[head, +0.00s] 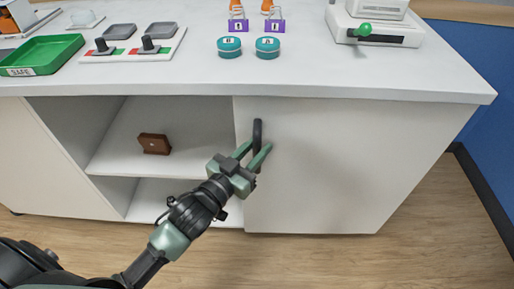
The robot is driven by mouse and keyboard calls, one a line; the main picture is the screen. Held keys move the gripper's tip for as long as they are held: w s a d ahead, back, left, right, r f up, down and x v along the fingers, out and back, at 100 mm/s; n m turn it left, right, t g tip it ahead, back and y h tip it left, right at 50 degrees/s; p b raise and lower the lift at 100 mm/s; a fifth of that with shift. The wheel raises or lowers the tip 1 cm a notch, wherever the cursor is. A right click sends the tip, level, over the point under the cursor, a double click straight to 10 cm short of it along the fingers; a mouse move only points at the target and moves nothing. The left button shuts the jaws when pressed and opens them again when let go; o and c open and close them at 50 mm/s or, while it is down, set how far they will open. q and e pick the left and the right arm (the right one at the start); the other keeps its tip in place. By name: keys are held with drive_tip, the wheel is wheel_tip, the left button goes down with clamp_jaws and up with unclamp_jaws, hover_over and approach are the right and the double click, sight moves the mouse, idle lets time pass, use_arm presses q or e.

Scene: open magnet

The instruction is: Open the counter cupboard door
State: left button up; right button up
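The white counter cupboard door (330,165) fills the right part of the counter front and looks closed. Its dark upright handle (257,132) is near the door's left edge. My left gripper (260,148) reaches up from the lower left to the handle. Its two green fingers are spread, with the lower part of the handle between them. I cannot tell whether either finger touches the handle. My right gripper is not in view.
Left of the door is an open compartment with a shelf (112,165) holding a small brown object (154,144). The countertop (200,75) overhangs, with a green tray (40,55), teal discs, purple padlocks and a white device (375,28) on it. Wooden floor (430,240) before the door is clear.

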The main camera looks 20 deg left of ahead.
use_arm(q)
clamp_jaws()
idle(1.4)
